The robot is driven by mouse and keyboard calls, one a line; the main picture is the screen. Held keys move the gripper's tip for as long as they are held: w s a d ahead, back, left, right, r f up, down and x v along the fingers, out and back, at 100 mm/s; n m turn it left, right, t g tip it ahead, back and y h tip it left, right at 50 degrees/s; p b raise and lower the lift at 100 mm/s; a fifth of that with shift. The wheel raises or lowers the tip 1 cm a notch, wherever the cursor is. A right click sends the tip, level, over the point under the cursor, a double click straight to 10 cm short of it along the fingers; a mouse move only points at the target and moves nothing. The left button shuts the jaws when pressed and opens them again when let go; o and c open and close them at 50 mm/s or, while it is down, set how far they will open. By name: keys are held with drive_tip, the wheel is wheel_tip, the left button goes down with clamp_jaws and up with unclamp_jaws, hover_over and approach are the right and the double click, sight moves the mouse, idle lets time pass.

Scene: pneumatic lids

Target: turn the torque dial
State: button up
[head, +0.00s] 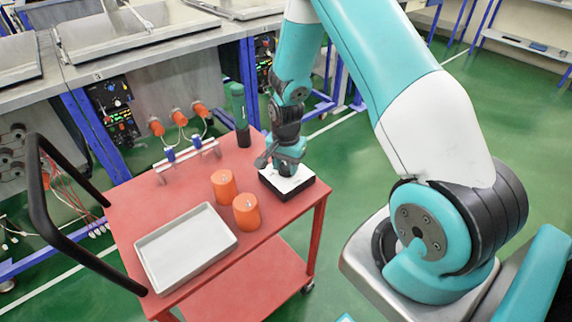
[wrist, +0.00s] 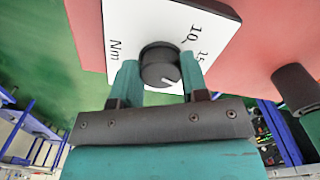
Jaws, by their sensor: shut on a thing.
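The torque dial (wrist: 160,66) is a round dark knob with a light pointer line. It sits on a white plate (wrist: 118,18) marked "10", "15" and "Nm" in the wrist view. In the head view the plate (head: 291,181) tops a black box at the right end of the red cart, and the dial is hidden under my gripper. My gripper (wrist: 158,80) is shut on the dial, with one teal finger on each side of it. In the head view my gripper (head: 288,165) points straight down onto the box.
The red cart (head: 180,215) also carries a grey tray (head: 186,247), two orange cylinders (head: 224,187) (head: 246,211), a small rack (head: 187,158) with blue clips and a green-handled tool (head: 239,112). A workbench stands behind the cart. Green floor is free to the right.

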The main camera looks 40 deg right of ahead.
sight(286, 167)
drive_tip(key=shift+w, duration=0.1)
drive_tip(key=o, duration=0.9)
drive_tip(key=shift+o, duration=0.2)
wheel_tip(286, 167, up, 18)
drive_tip(key=b, duration=0.1)
drive_tip(key=shift+f, duration=0.25)
drive_tip(key=shift+a, duration=0.1)
drive_tip(key=s+a+r+n+y, duration=0.2)
drive_tip(key=s+a+r+n, duration=0.3)
drive_tip(key=s+a+n, duration=0.5)
drive_tip(key=s+a+r+n+y, duration=0.2)
drive_tip(key=s+a+r+n, duration=0.3)
drive_tip(key=s+a+n, duration=0.4)
drive_tip(key=s+a, duration=0.3)
drive_tip(key=shift+n, duration=0.4)
